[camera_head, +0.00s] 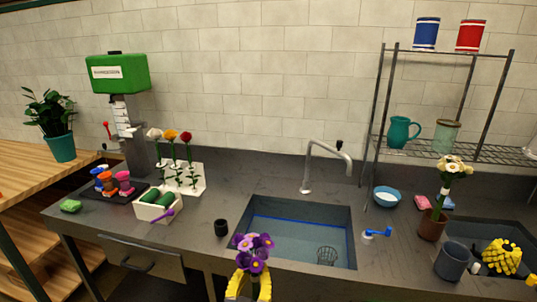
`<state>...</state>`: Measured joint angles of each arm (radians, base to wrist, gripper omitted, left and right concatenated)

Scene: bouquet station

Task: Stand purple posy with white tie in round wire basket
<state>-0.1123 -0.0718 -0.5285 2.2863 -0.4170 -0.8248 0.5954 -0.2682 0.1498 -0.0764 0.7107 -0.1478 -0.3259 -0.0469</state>
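The purple posy (254,251) is at the bottom of the head view, in front of the sink's near left corner. Its blooms face up and its stems and tie are hidden. Yellow gripper fingers (249,289) stand on either side just below the blooms and appear shut on the posy. No arm shows behind them; by their place left of centre I take them as my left gripper. The round wire basket (326,255) stands in the sink, to the right of the posy and apart from it.
The sink (285,208) has a tall curved faucet (325,152) behind it. A black cup (221,227) stands at its left, a blue-and-white item (377,233) at its right. Further right are a brown pot (433,225) with pale flowers, a grey cup (452,261) and a bumpy yellow thing (502,256).

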